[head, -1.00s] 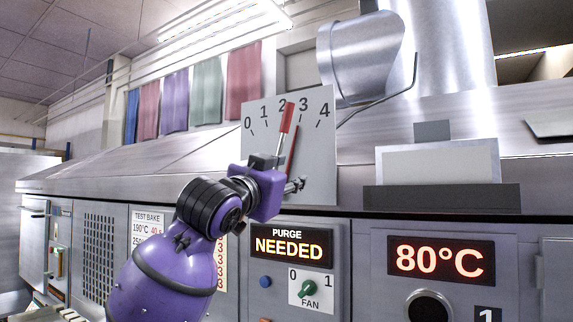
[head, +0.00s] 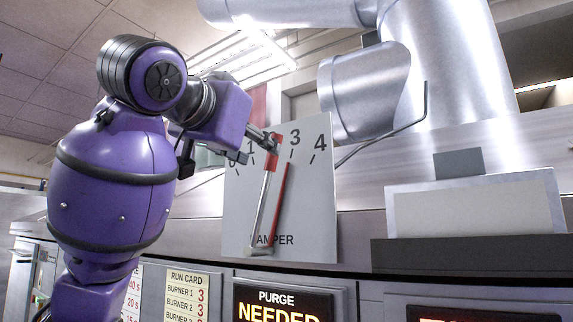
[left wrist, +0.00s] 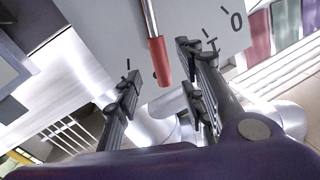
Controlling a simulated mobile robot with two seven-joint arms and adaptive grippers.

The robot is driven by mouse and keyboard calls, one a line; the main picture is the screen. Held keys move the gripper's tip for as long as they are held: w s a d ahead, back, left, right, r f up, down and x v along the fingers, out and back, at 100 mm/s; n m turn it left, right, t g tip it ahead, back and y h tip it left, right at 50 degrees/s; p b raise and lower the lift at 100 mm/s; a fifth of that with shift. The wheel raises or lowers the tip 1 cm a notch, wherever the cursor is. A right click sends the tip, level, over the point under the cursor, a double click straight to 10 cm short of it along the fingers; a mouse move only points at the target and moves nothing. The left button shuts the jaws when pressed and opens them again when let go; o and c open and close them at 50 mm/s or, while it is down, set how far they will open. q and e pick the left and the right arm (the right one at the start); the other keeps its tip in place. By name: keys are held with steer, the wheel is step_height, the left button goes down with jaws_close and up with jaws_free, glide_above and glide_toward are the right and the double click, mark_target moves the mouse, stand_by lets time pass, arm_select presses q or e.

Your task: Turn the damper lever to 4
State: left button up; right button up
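The damper lever is a metal rod (head: 263,205) with a red grip (head: 271,160) on top, in front of a white dial plate (head: 312,215) marked 0 to 4. In the head view the grip overlaps the 2. A thin red pointer (head: 280,205) behind it ends just below the 3 mark. My left gripper (head: 269,143) is at the red grip. In the left wrist view its fingers (left wrist: 158,62) are spread, one on each side of the red grip (left wrist: 158,60), with gaps visible. My right gripper is not in view.
A silver duct (head: 365,90) with a bent rod (head: 395,128) stands just right of the dial. A grey box (head: 445,212) sits on a dark base further right. Below are a run card (head: 187,295) and a display reading "PURGE NEEDED" (head: 280,305).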

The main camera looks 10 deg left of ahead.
mark_target(272, 167)
arm_select(q)
steer(key=w, duration=0.4)
steer(key=w+d, duration=0.1)
steer(key=w, duration=0.1)
steer(key=shift+w, duration=0.6)
steer(key=shift+r, duration=0.1)
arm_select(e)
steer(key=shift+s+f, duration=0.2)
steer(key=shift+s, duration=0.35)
arm_select(q)
steer(key=shift+c, duration=0.5)
jaws_close()
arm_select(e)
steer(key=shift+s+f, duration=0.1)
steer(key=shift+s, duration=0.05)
